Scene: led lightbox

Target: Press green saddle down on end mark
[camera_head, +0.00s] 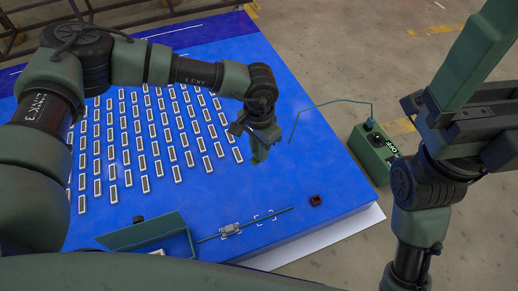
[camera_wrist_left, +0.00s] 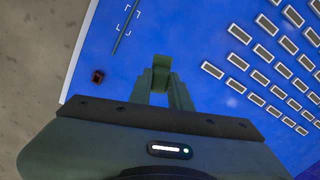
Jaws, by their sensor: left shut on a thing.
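My left gripper (camera_head: 258,142) is shut on the green saddle (camera_head: 260,154) and holds it above the blue panel, near the lower right end of the white module rows. In the left wrist view the saddle (camera_wrist_left: 161,72) shows between the fingers of my gripper (camera_wrist_left: 160,90). The end mark, white corner brackets (camera_head: 263,217), lies on the panel below and apart from the saddle. A thin green cable (camera_head: 280,212) runs through the mark. A grey saddle (camera_head: 230,230) sits on the cable in another bracketed mark to the left. My right arm is at the right; its fingertips do not show.
A small dark brown block (camera_head: 316,201) lies right of the cable's end. A green angled holder (camera_head: 145,232) stands at the panel's front left. A green switch box (camera_head: 375,150) with a thin lead is beyond the right edge. White modules (camera_head: 145,185) cover the left part.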

